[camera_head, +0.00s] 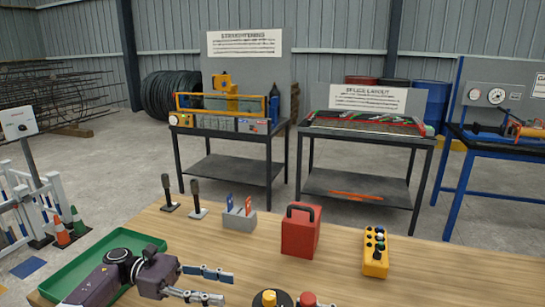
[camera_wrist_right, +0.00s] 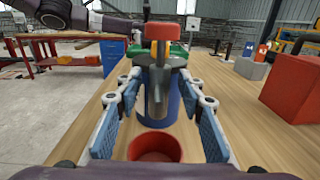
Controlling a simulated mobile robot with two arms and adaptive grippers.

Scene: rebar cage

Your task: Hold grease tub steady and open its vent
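The right wrist view shows a blue tub (camera_wrist_right: 171,112), apparently the grease tub, with a dark top, a grey spout-like part (camera_wrist_right: 158,88) in front and a red piece (camera_wrist_right: 165,32) on top. My right gripper (camera_wrist_right: 163,78) is open, one finger on each side of the tub's outline; I cannot tell whether they touch it. A red cup-like part (camera_wrist_right: 155,147) shows nearer the camera.
A green tray (camera_head: 60,278) lies at the table's left. A red box with a handle (camera_head: 300,238), a yellow control box (camera_head: 376,254), a grey holder (camera_head: 239,219) and two dark upright tools (camera_head: 198,200) stand farther back. The table's right side is clear.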

